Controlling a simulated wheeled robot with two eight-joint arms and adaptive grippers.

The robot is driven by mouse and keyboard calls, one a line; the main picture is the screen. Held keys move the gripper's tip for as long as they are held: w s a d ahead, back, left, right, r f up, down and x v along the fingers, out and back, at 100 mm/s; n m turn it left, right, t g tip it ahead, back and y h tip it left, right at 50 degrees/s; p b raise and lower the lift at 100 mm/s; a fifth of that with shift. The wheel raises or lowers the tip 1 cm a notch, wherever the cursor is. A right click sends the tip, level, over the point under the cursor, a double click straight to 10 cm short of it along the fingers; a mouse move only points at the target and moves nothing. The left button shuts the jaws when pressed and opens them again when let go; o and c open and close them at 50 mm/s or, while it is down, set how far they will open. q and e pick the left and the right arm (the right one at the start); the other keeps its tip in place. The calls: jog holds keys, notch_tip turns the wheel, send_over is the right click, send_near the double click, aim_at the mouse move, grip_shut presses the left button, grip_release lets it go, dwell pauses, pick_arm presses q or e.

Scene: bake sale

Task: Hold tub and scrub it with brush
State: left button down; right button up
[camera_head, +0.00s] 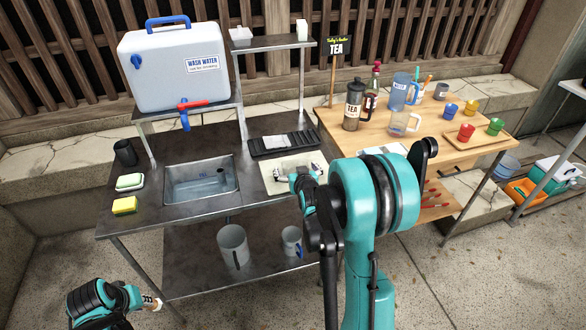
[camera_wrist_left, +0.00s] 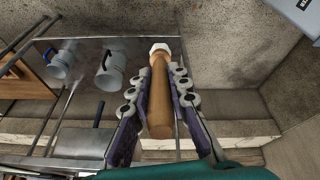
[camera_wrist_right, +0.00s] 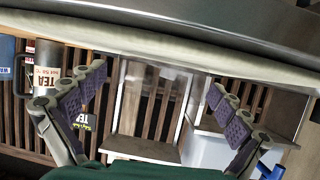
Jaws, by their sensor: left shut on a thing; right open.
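My left gripper (camera_head: 140,300) is at the bottom left of the head view, in front of the sink table and lower than its top. It is shut on the brush (camera_wrist_left: 160,95), which has a wooden handle and a pale head at its far end. My right gripper (camera_head: 298,176) is over the cream mat (camera_head: 272,186) right of the sink. It is open, and no object shows between its fingers (camera_wrist_right: 150,105) in the right wrist view. I cannot tell which container is the tub; a pale bucket (camera_head: 233,247) stands on the lower shelf.
The sink (camera_head: 200,190) has a yellow sponge (camera_head: 125,205) and dark cup (camera_head: 125,153) to its left. A wash-water tank (camera_head: 175,70) stands behind. A mug (camera_head: 291,242) stands on the lower shelf. The wooden table (camera_head: 340,118) at right bears tea things.

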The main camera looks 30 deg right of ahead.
jog(key=v, duration=1.2)
jog(key=s+a+n+g+y, duration=0.3)
jog(key=s+a+g+y, duration=0.1)
jog(key=s+a, duration=1.3)
jog(key=shift+s+a+r+n+g, duration=0.35)
jog(key=shift+s+r+g, duration=0.1)
jog(key=shift+g, duration=0.35)
jog(key=shift+c, duration=0.3)
